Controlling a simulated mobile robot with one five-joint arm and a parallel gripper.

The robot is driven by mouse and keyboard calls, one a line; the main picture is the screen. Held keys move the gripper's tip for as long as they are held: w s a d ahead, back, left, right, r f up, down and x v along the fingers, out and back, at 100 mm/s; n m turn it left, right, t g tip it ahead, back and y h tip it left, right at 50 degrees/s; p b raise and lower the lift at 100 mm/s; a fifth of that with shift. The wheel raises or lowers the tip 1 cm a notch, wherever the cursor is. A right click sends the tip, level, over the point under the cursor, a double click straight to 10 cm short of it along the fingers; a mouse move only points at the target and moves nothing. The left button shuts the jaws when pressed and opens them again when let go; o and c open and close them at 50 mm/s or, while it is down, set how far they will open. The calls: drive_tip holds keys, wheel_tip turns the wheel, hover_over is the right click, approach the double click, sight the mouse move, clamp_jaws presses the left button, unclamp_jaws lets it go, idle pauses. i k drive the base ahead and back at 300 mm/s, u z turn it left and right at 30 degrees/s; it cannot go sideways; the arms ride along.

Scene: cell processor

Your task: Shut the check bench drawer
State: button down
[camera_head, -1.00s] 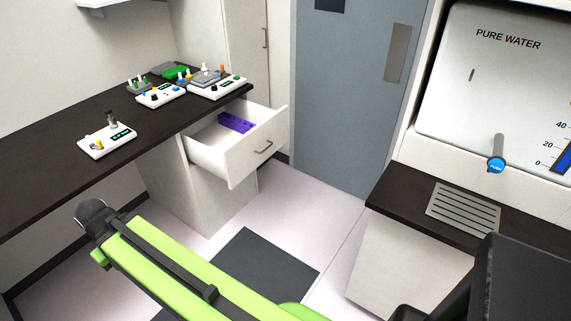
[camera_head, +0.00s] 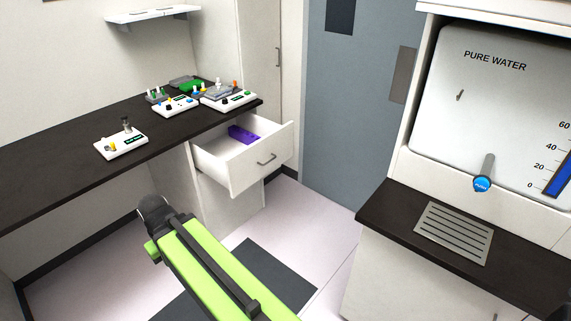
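The check bench drawer (camera_head: 240,168) stands pulled out from under the dark bench top (camera_head: 60,175). The fingertips of my gripper cannot be made out.
Several small devices (camera_head: 121,143) with knobs stand on the bench top. A grey door (camera_head: 350,110) is behind the drawer. On the right are a pure water dispenser (camera_head: 480,110) and a dark counter with a metal grate (camera_head: 454,233). The floor between is clear, with a dark mat (camera_head: 262,270).

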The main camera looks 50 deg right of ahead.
sight(237, 166)
drive_tip(key=z, duration=0.35)
drive_tip(key=i, duration=1)
drive_tip(key=u, duration=0.05)
